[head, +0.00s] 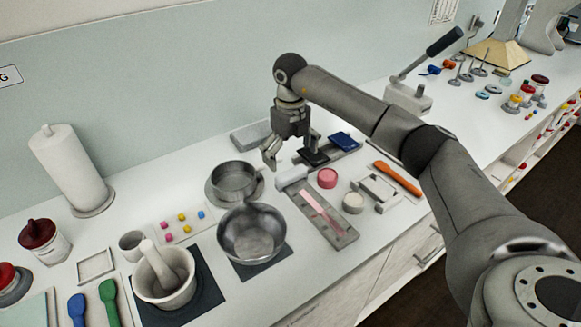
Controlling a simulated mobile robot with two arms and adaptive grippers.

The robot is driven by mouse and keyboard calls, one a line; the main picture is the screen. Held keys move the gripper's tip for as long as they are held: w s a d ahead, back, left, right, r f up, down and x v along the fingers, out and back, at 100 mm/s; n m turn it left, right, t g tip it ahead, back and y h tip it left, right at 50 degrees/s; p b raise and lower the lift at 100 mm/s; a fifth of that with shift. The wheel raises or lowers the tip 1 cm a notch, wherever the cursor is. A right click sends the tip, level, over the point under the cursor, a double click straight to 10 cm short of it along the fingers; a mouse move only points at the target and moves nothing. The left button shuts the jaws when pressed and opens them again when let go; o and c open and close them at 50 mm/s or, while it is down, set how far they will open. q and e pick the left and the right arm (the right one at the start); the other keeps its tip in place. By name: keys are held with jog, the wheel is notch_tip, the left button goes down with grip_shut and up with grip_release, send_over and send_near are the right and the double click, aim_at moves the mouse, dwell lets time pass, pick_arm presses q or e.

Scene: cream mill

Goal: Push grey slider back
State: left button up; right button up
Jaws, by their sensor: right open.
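A dark grey block (313,157), which looks like the grey slider, sits near the back of the counter beside a blue block (345,141). Both appear to rest on a low grey rail, partly hidden by my gripper. My right gripper (291,159) points down with its fingers spread and nothing between them. One fingertip is over or beside the dark grey block; I cannot tell whether it touches. The other finger is to the left, near the metal pot. My left gripper is not in view.
A metal pot (234,178) and a steel bowl (252,238) stand left of and in front of the gripper. A grey slab with a pink strip (346,235), a pink round piece (327,178) and an orange-handled tool (398,178) lie to the right. A grey block (250,136) lies behind.

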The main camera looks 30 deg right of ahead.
aim_at(290, 170)
notch_tip(290, 170, up, 6)
jog(key=shift+r, duration=0.2)
jog(key=shift+r, duration=0.1)
dwell(0.4)
